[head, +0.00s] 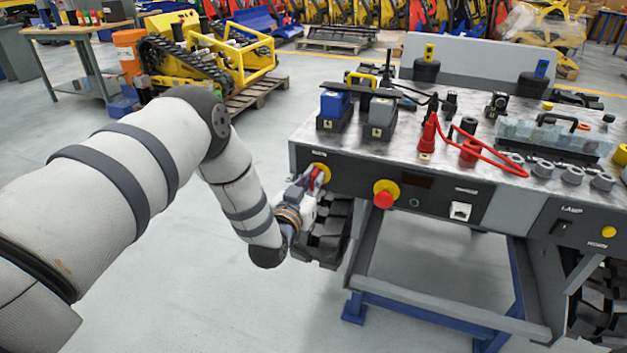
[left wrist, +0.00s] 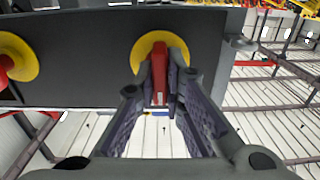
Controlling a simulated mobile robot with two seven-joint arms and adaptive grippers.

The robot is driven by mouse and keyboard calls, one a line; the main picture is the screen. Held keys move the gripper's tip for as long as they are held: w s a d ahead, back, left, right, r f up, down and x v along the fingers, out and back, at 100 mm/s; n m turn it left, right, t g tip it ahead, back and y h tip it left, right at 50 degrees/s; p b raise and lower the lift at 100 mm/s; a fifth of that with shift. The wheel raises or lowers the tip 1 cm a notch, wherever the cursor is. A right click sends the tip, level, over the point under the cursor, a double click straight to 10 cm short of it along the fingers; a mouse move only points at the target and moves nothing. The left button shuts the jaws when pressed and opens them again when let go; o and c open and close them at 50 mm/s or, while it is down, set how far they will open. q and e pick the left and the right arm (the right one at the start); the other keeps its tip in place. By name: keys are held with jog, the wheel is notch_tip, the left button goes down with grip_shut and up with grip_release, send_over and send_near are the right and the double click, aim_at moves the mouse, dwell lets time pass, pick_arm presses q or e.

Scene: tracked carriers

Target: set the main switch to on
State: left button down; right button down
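The main switch is a red handle on a round yellow plate (head: 322,173) at the left end of the table's dark front panel. In the left wrist view the red handle (left wrist: 159,82) stands upright in the picture before its yellow plate (left wrist: 147,45). My left gripper (head: 314,180) is at the switch, with one finger on each side of the handle. In the left wrist view its fingertips (left wrist: 162,72) close in against the handle, which they partly hide. My right gripper is in neither view.
A red knob on a yellow plate (head: 384,194) sits to the right on the same panel. A socket (head: 460,211) is further right. Blue and grey blocks (head: 335,108) and a red cable (head: 470,142) are on the tabletop (head: 420,168).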

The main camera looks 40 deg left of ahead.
pick_arm(q)
jog(key=shift+d+m, duration=0.1)
jog(key=shift+m, duration=0.4)
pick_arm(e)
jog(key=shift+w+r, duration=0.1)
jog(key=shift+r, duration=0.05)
pick_arm(q)
jog(key=m+p, duration=0.1)
jog(key=m, duration=0.7)
jog(key=shift+d+f+m+p, duration=0.1)
jog(key=shift+d+m+p, duration=0.05)
jog(key=shift+m+p, duration=0.2)
jog(key=m, duration=0.4)
jog(key=shift+f, duration=0.2)
jog(key=shift+m+b, duration=0.3)
jog(key=shift+m, duration=1.75)
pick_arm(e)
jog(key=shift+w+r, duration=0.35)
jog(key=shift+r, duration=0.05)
pick_arm(q)
jog(key=c, duration=1.7)
grip_release()
